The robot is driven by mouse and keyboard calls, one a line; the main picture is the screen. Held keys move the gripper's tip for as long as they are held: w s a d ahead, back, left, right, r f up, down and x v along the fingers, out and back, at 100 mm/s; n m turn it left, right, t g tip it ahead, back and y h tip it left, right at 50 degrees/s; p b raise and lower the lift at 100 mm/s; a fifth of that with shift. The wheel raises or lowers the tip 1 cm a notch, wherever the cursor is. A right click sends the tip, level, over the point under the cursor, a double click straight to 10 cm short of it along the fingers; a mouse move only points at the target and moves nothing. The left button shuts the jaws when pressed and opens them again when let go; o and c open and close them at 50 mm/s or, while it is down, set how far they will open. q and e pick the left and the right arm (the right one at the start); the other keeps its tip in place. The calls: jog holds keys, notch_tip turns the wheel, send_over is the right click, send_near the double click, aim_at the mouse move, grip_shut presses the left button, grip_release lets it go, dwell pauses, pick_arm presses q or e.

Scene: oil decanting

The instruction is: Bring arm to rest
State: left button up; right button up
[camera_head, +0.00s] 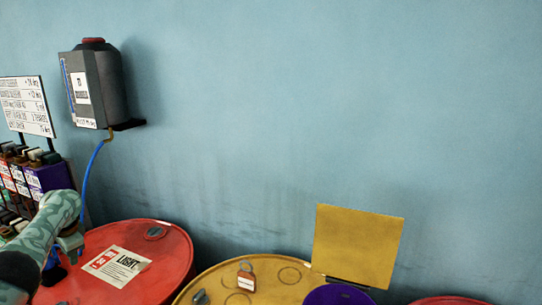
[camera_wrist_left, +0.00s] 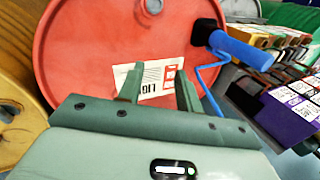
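My left arm (camera_head: 45,225) comes in at the lower left of the head view. Its gripper (camera_head: 72,245) is over the left part of the red drum (camera_head: 165,270). In the left wrist view the fingers of my left gripper (camera_wrist_left: 159,88) stand apart with nothing between them. Behind them are the red drum top (camera_wrist_left: 90,50) and its white label (camera_wrist_left: 150,76). My right arm and gripper are not in view.
A blue-handled tool (camera_wrist_left: 240,48) is at the drum's edge. A grey dispenser (camera_head: 105,85) with a blue hose (camera_head: 88,178) hangs on the wall.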

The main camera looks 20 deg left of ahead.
pick_arm(q)
jog(key=s+a+f+y, duration=0.3)
jog(key=s+f, duration=0.4)
jog(key=s+a+f+y, duration=0.2)
jog(key=s+a+f, duration=0.1)
jog(key=s+f, duration=0.4)
jog(key=s+d+f+m+t, duration=0.1)
jog(key=s+f+m, duration=0.25)
jog(key=s, duration=0.35)
jog(key=s+d+f+m+t, duration=0.1)
jog(key=s+f+m, duration=0.1)
jog(key=s+f, duration=0.45)
jog(key=s+d+f+n+h, duration=0.1)
jog(key=s+d+f+h, duration=0.15)
jog(key=d+f, duration=0.7)
jog(key=s+d+f+n+h, duration=0.15)
jog(key=s+d+f, duration=0.35)
jog(key=d, duration=0.8)
jog(key=s+d+f+n+g+h, duration=0.1)
jog(key=d+f+h, duration=0.3)
jog(key=d, duration=1.2)
jog(key=s+d+f+h, duration=0.1)
jog(key=d+f, duration=0.4)
jog(key=d, duration=1.2)
jog(key=shift+g, duration=0.3)
jog(key=f+b, duration=0.3)
jog(key=s+f+b, duration=0.1)
jog(key=f+b, duration=0.1)
jog(key=shift+d+f, duration=0.15)
jog(key=shift+d, duration=0.05)
